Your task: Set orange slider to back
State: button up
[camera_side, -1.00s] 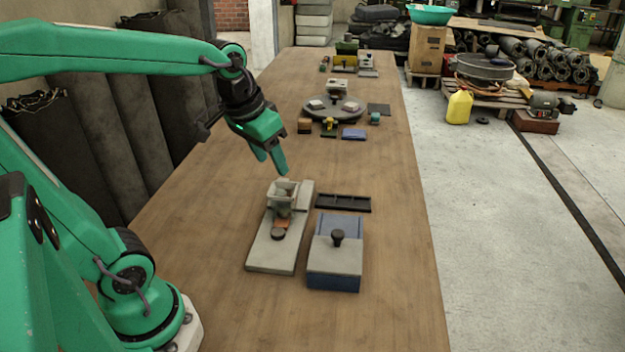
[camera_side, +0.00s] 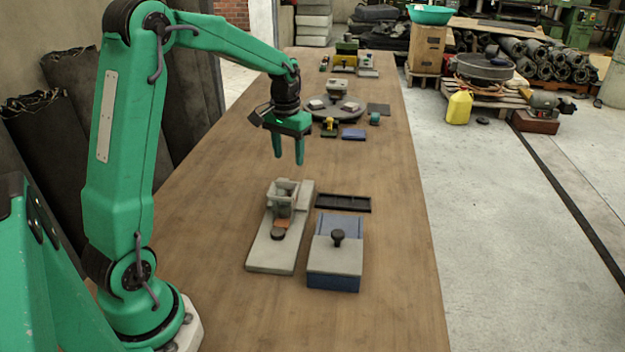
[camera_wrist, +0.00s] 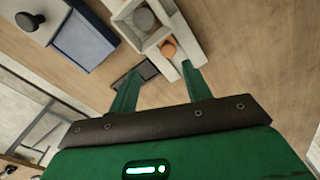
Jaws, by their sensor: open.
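A grey base plate (camera_side: 272,252) lies on the bench in the side view. It carries a square grey hopper (camera_side: 283,188), a small orange piece (camera_side: 281,223) in front of the hopper, and a dark round knob (camera_side: 278,235) beside the orange piece. In the wrist view, a grey frame (camera_wrist: 190,40) shows a dark round part (camera_wrist: 144,18) and a round orange part (camera_wrist: 168,49). Which of these is the slider's handle is unclear. My gripper (camera_side: 288,160) is open and empty, fingers pointing down, above the bench and behind the hopper.
A blue box (camera_side: 333,282) with a grey lid and black knob stands right of the plate. A black tray (camera_side: 343,203) lies behind it. A round turntable (camera_side: 345,108) with small parts is farther back. The bench left of the plate is clear.

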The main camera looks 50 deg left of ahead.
jog(key=shift+w+a+f, duration=0.2)
jog(key=shift+a+f, duration=0.3)
jog(key=shift+w+a+f, duration=0.2)
jog(key=shift+a+f, duration=0.25)
jog(key=shift+f, duration=0.05)
jog(key=shift+f, duration=3.9)
grip_shut()
